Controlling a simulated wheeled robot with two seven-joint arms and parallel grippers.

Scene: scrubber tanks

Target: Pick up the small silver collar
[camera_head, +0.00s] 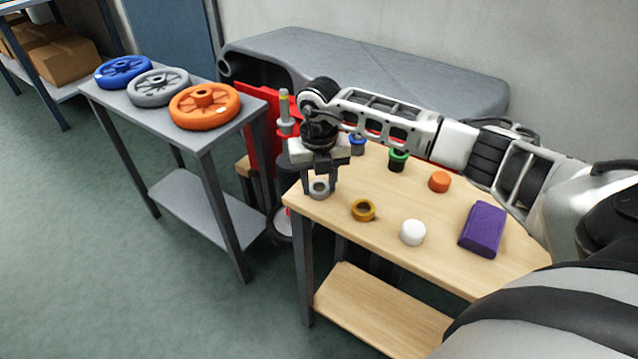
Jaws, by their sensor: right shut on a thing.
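The small silver collar (319,190), a grey ring, is at the left end of the wooden table (388,260), near its corner. My right gripper (320,187) points down over it, with its fingers on either side of the collar, and is shut on it. Whether the collar still touches the table top is hard to tell. My right arm reaches in from the right across the back of the table. My left gripper is not in view.
A brass ring (363,210), a white cap (413,232), an orange cap (439,181), a green-topped piece (398,160), a blue piece (357,144) and a purple block (483,229) are on the table. A grey stand (205,142) at left holds blue, grey and orange wheels.

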